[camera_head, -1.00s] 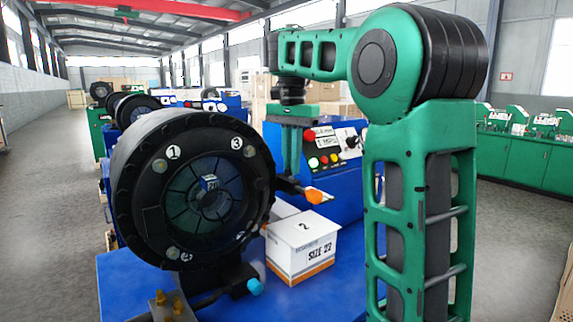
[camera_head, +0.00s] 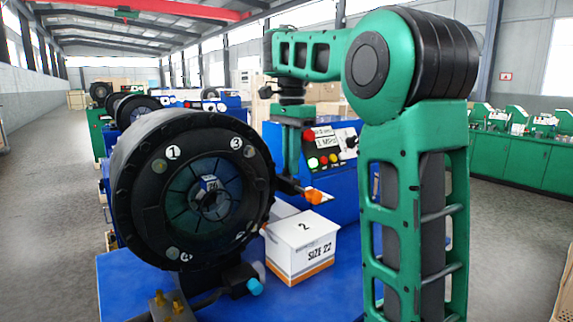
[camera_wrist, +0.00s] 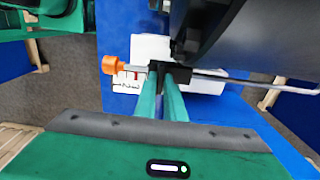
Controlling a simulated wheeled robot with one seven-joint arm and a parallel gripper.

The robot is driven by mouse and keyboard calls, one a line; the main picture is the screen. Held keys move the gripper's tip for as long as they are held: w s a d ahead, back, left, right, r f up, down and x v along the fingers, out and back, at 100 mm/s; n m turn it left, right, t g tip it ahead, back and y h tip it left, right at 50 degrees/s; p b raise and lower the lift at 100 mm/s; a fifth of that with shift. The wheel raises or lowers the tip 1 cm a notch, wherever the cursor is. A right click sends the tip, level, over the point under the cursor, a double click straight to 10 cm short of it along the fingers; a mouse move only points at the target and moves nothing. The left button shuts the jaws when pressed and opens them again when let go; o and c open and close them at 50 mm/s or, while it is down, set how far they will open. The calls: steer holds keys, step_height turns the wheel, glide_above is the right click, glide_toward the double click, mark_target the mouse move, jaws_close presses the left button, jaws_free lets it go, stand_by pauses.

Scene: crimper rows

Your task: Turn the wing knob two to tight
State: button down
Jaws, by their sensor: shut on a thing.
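The black round crimper head (camera_head: 125,215) faces me in the head view, with discs numbered 1, 3 and 4. A fourth disc at its lower right is hard to read. At its right side a thin rod ends in an orange tip (camera_head: 314,197). My gripper (camera_head: 287,182) points down there. In the wrist view my gripper (camera_wrist: 169,74) has its two green fingers close together on a black block (camera_wrist: 183,74) on the rod, apparently the wing knob. The orange end (camera_wrist: 110,65) sticks out to the left. Which number this knob bears cannot be seen.
A white box (camera_head: 300,250) marked 2 and SIZE 22 stands on the blue table (camera_head: 330,298), just below the rod. A light-blue-tipped part (camera_head: 255,287) and brass fittings (camera_head: 166,306) are at the front. A blue control cabinet (camera_head: 345,190) stands behind.

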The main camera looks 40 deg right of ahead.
steer(key=shift+w+a, duration=0.1)
steer(key=c, duration=1.8)
jaws_free()
steer(key=shift+c, duration=0.2)
steer(key=shift+r, duration=0.15)
step_height(320, 180, up, 10)
steer(key=shift+w+r, duration=0.15)
steer(key=shift+r, duration=0.05)
